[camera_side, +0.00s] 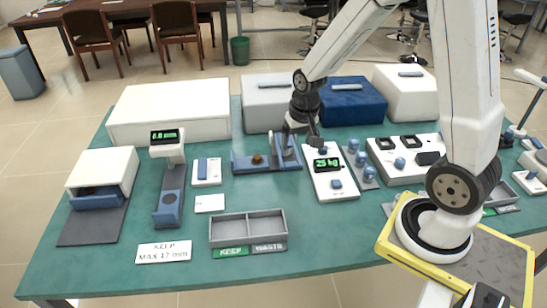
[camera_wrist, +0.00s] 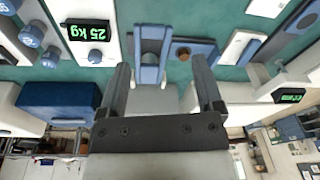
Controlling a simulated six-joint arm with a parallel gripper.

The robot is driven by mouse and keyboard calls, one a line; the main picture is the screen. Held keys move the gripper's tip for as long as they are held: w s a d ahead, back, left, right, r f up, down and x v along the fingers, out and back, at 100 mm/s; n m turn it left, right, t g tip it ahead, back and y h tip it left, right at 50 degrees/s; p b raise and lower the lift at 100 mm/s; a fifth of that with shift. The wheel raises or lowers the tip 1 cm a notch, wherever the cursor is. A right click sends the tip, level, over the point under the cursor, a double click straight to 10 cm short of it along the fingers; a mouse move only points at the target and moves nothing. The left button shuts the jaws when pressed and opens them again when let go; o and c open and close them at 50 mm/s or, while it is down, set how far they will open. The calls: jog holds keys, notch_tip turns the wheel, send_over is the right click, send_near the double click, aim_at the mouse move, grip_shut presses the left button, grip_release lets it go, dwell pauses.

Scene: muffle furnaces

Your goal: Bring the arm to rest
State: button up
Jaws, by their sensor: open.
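My gripper (camera_side: 303,134) hangs over the middle of the teal table, in front of the grey box. In the wrist view its two dark fingers (camera_wrist: 162,72) stand wide apart with nothing held between them. A blue and grey fixture (camera_side: 284,152) lies below it; its blue upright part (camera_wrist: 150,48) shows beyond the fingers. A small brown round piece (camera_side: 257,159) sits on the fixture's blue base, left of the gripper, and also shows in the wrist view (camera_wrist: 183,53).
Grey (camera_side: 267,108), blue (camera_side: 351,103) and white (camera_side: 406,92) boxes line the back. A "25 kg" display unit (camera_side: 330,173) stands right of the fixture. An empty two-part tray (camera_side: 248,228) has KEEP and WASTE labels. A gauge (camera_side: 167,190) stands left.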

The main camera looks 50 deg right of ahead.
jog(key=s+a+r+n, duration=0.1)
jog(key=s+a+n, duration=0.5)
jog(key=s+a, duration=0.1)
jog(key=shift+s+a+r+t, duration=0.2)
jog(key=shift+a+r+t, duration=0.2)
jog(key=shift+a, duration=0.45)
